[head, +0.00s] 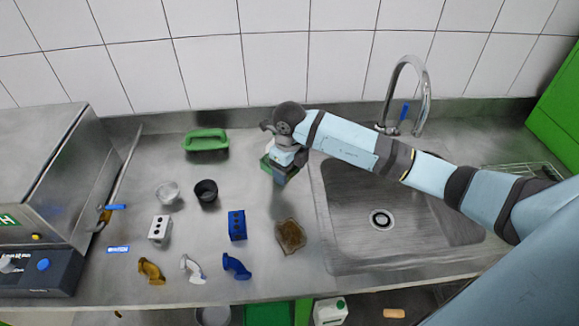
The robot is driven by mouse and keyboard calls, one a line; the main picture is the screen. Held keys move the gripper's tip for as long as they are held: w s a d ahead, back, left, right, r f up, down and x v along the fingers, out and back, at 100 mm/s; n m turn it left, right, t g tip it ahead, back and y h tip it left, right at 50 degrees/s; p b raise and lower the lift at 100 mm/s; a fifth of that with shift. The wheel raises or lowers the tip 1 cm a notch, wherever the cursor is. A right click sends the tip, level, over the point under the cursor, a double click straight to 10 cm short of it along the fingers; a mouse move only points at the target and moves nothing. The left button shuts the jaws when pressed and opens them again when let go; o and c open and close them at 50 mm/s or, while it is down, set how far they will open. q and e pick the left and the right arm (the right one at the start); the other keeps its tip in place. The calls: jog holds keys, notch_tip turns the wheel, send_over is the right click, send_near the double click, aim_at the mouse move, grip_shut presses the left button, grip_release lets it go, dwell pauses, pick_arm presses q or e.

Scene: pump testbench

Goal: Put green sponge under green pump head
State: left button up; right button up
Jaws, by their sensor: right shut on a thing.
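My right gripper (281,168) is over the counter, left of the sink, pointing down. It is shut on a small green block-shaped thing (266,163), which looks like the green sponge. The gripper covers most of it, and I cannot tell whether it touches the counter. I cannot make out a green pump head; small bent pieces in yellow (151,271), white (193,269) and blue (236,267) lie at the counter's front. My left gripper is not in view.
The sink (385,245) and tap (424,90) are right.

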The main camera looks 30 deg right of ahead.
jog(key=shift+f, duration=0.15)
jog(key=o, duration=0.9)
